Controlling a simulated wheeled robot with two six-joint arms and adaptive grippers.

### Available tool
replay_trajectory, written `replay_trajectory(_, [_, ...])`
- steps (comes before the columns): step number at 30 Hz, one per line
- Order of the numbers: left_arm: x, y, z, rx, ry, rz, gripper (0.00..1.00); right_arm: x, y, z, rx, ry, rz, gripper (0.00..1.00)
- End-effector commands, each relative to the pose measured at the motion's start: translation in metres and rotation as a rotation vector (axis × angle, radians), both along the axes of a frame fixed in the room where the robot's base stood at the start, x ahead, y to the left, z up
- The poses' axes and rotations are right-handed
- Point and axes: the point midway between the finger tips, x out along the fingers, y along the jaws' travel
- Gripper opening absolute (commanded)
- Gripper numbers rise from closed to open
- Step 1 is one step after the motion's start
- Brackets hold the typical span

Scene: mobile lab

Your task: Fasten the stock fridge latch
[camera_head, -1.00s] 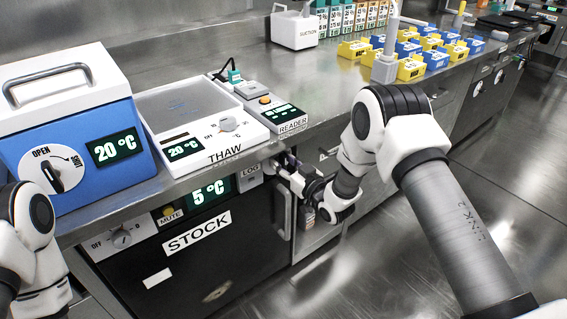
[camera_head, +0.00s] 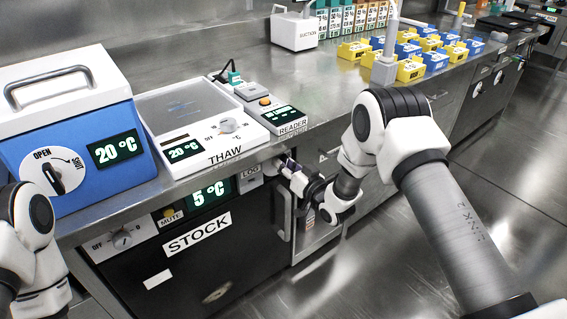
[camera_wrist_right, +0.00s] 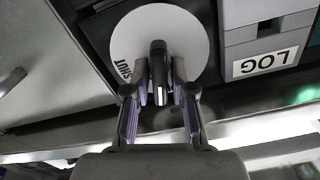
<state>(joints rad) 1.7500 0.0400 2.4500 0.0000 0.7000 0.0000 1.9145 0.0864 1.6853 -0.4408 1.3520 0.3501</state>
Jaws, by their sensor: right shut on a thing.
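The stock fridge (camera_head: 195,270) is under the counter, with a black door marked STOCK and a 5 °C display. My right gripper (camera_head: 282,166) is at the fridge's upper right corner, beside the LOG label. In the right wrist view, the gripper (camera_wrist_right: 161,92) is shut on the black latch handle (camera_wrist_right: 158,62), with one purple-padded finger on either side. The handle is mounted on a round pale dial (camera_wrist_right: 190,35) with the word SHUT at its left. The handle points toward my gripper, not at that word. In the head view the gripper hides the latch. My left gripper is out of view.
A vertical door handle (camera_head: 284,215) is just below my right gripper. The counter edge and the thaw unit (camera_head: 200,115) are close above it. A LOG module (camera_wrist_right: 266,62) sits beside the dial. The floor on the right is clear.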

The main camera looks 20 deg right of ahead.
Motion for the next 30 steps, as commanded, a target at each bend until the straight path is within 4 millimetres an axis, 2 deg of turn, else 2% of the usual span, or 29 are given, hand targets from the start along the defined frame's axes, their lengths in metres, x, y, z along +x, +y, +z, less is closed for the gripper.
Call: replay_trajectory(30, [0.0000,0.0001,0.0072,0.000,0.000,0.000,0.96,0.0019,-0.0060,-0.0065,0.899,0.328,-0.002,0.00])
